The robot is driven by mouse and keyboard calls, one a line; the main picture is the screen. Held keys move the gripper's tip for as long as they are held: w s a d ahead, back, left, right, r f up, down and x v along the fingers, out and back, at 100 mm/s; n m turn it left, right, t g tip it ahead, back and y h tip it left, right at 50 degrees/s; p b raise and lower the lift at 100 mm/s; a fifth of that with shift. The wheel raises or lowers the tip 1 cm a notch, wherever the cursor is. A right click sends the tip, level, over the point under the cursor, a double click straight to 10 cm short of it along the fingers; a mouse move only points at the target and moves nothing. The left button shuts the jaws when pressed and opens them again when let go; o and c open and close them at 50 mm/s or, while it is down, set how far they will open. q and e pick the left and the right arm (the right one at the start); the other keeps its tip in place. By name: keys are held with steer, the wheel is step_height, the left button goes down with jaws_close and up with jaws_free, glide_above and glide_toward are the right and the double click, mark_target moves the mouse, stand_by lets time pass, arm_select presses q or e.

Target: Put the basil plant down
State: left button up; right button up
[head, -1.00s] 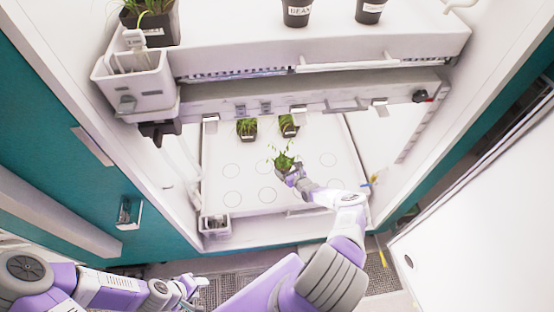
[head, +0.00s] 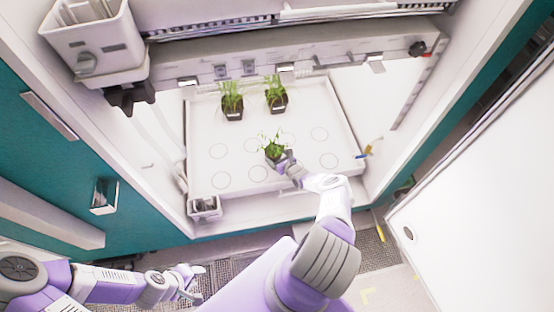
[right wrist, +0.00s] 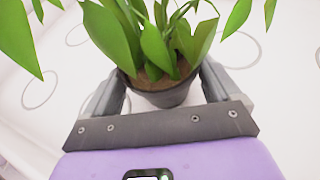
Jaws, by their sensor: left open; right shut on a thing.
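The basil plant (head: 273,150) is a leafy green plant in a small dark pot, over the white tray (head: 215,183) inside the chamber. In the right wrist view its pot (right wrist: 165,95) sits upright between the two fingers. My right gripper (head: 284,160) is shut on the pot. I cannot tell whether the pot's base touches the tray; it is hidden. My left gripper (head: 192,280) is open and empty, low at the left outside the chamber, apart from the plant.
Two potted grassy plants (head: 232,100) (head: 276,94) stand at the back of the tray. Several printed circles around the basil are empty. A shelf edge (head: 300,65) runs above the tray.

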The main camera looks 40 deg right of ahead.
steer(key=shift+f, duration=0.15)
steer(key=o, duration=0.9)
